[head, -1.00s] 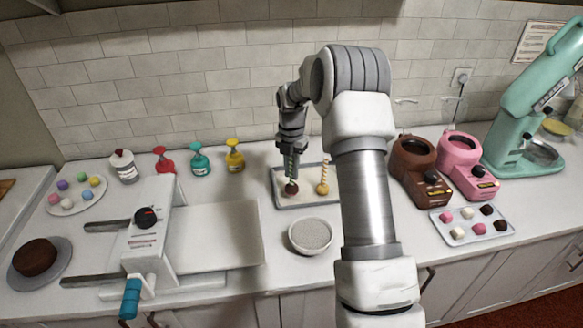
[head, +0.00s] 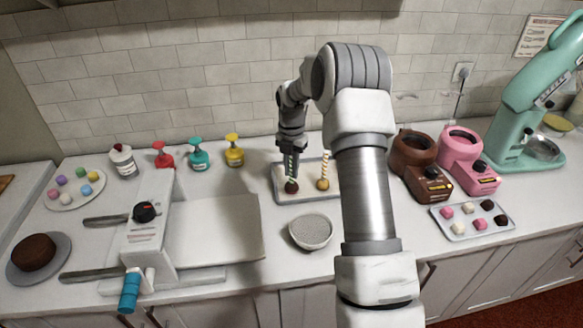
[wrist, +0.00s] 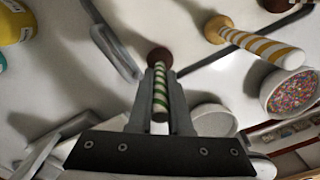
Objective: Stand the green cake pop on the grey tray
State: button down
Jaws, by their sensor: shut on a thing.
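The green cake pop (head: 291,186) has a dark brown ball at the bottom and a green-and-white striped stick pointing up. My gripper (head: 291,150) is shut on that stick, and the cake pop hangs upright, ball down, over the left part of the grey tray (head: 307,179). I cannot tell for sure whether the ball touches the tray. In the wrist view the striped stick (wrist: 160,92) sits between my two fingers (wrist: 160,100), with the brown ball beyond the fingertips.
A yellow-striped cake pop (head: 323,184) stands on the same tray, just right of the green one. A brown melter (head: 420,170) stands to the right. My own arm hides the tray's right end.

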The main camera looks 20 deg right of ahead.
jog(key=c, duration=0.8)
grip_release()
jog(key=shift+o, duration=0.2)
notch_tip(320, 180, up, 16)
jog(key=s+a+r+m+t, duration=0.1)
jog(key=s+a+r+m, duration=0.45)
jog(key=r, duration=0.25)
jog(key=s+a+r+m+t, duration=0.1)
jog(key=s+a+r+m, duration=0.1)
jog(key=s+m, duration=0.65)
jog(key=s+a+r+m+t, duration=0.25)
jog(key=s+m, duration=0.25)
jog(key=s, duration=0.6)
jog(key=s+a+f+m+t, duration=0.1)
jog(key=s+a+f+m, duration=0.1)
jog(key=s+f+m, duration=0.3)
jog(key=s+m, duration=0.2)
jog(key=s, duration=0.2)
jog(key=shift+m, duration=0.3)
